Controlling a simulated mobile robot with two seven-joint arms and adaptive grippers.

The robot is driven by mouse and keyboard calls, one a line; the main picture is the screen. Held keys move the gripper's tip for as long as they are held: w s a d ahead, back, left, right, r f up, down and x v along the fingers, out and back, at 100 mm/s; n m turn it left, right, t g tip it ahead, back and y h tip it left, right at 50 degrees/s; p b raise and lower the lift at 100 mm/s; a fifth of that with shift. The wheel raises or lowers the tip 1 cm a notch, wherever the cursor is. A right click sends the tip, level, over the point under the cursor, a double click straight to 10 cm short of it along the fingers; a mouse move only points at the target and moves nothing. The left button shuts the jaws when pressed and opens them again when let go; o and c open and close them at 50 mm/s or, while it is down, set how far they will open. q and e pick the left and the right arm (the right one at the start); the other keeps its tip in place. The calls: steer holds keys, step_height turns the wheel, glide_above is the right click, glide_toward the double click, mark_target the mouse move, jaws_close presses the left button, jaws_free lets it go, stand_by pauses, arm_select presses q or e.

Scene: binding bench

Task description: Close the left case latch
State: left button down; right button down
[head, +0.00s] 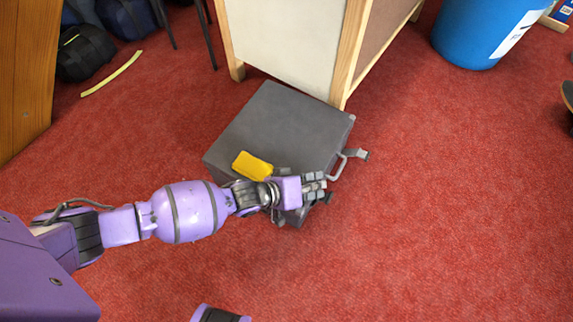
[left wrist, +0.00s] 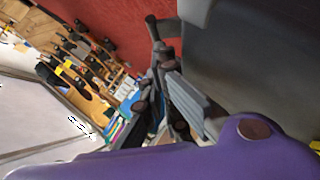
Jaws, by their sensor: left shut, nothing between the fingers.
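The grey case (head: 275,120) lies shut on the red carpet, its front side with the handle (head: 338,166) facing right. One latch (head: 356,154) sticks out from the front beyond the handle. A small dark part (head: 328,198), seemingly the left latch, shows at the near front corner by my fingertips. My left gripper (head: 314,186) is shut and empty, over that near front corner. In the left wrist view, the fingers (left wrist: 168,85) are beside the case's grey side (left wrist: 245,60), and a dark peg-like part (left wrist: 152,28) stands just past them. Whether they touch is unclear. My right gripper is out of view.
A yellow block (head: 252,165) appears to lie on the case lid beside my left wrist. A wooden cabinet (head: 290,45) stands close behind the case. A blue bin (head: 480,35) is at the back right. The carpet right of the case is clear.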

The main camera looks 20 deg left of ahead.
arm_select(q)
steer(key=shift+w+d+f, duration=0.2)
steer(key=shift+d+f, duration=0.05)
steer(key=shift+d, duration=0.3)
steer(key=shift+d+r, duration=0.1)
